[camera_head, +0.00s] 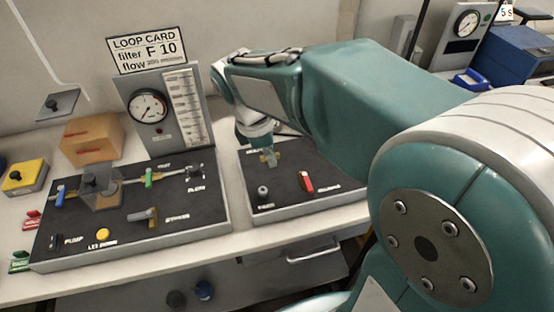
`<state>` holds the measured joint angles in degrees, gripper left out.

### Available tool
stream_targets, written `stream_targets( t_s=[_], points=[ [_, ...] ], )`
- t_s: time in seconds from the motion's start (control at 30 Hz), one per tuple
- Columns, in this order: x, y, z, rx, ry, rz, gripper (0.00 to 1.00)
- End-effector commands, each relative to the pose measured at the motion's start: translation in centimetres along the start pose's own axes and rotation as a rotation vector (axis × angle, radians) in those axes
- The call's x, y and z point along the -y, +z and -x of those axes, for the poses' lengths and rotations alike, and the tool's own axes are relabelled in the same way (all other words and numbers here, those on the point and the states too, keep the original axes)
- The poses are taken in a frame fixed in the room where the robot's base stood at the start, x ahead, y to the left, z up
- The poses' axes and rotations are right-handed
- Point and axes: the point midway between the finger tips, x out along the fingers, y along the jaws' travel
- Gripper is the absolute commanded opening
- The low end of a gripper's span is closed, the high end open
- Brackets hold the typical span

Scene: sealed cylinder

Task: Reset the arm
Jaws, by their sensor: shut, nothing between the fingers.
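My arm reaches from the lower right to the back middle and bends down at the wrist. My gripper (266,150) points down over the back left part of the right-hand black panel (330,182). It is shut and looks small here, and its fingers are partly hard to make out. A small brass-coloured fitting (271,158) shows right at its tip; I cannot tell whether they touch. A red-handled valve (306,182) and a grey knob (263,192) stand on the same panel, in front of my gripper.
The left black panel (190,222) carries blue and green handled valves, a grey lever and a yellow button (103,235). A gauge board (150,105) with a loop card (146,50) stands behind. A cardboard box (92,140) and yellow switch box (24,176) are left.

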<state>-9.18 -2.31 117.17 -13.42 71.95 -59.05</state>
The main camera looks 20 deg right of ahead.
Motion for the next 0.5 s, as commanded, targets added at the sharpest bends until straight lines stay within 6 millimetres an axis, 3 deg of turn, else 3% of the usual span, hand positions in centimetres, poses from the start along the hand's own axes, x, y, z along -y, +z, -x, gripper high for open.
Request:
stream_targets(
  t_s=[0.37,0.5],
  points=[
    [-0.1,0.6,-0.2,-0.006,-0.001,-0.001,0.0],
    [0.8,1.1,0.4,-0.039,0.028,-0.094,0.0]
  ],
)
